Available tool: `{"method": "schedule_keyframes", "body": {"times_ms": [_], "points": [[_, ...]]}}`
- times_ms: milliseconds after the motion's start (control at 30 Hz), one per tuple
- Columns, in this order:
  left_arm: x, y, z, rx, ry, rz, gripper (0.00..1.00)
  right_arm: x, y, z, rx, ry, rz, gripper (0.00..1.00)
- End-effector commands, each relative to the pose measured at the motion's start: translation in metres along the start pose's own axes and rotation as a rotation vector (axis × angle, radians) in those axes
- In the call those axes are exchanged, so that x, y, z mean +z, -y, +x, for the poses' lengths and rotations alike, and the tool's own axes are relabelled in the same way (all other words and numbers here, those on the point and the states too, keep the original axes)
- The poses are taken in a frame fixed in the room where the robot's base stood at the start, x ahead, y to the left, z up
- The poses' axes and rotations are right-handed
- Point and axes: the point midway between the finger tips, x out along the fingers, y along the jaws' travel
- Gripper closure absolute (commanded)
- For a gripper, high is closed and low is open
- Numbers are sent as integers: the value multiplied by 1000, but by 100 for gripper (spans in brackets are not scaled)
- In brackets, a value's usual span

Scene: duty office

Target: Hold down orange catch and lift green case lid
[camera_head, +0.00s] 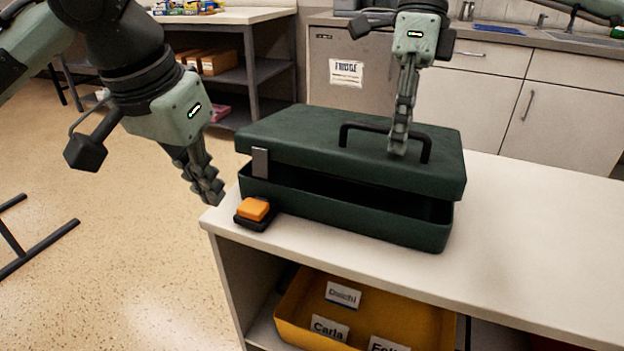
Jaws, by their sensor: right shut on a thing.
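The dark green case (340,215) stands on the white counter. Its green lid (300,135) is raised at the front, with a dark gap between lid and case body. The orange catch (254,209) sits on a black base at the case's front left corner. My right gripper (398,150) is shut on the lid's black handle (383,128), coming from above. My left gripper (213,192) is left of the catch, apart from it in the picture, its fingers together and pointing down. Nothing shows between them. The inside of the case is hidden in shadow.
A grey hasp plate (260,162) hangs on the lid's front left. The counter (540,230) is clear to the right. Below it is a yellow tray (290,310) with name cards. Behind stand the fridge (325,70), cabinets (540,115) and a shelf unit (255,45).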

Motion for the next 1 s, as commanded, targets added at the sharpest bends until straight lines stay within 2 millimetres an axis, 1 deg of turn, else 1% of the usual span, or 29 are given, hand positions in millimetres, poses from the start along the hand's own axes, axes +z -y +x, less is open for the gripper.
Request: {"method": "schedule_keyframes", "body": {"times_ms": [33,600,1000], "points": [[-1,0,-4,0,0,0,100,0,0,-4,1,2,2,100],[-8,0,-26,0,0,0,100,0,3,-19,37,1,1,100],[-8,0,-27,0,0,0,100,0,4,-19,42,1,1,100]]}}
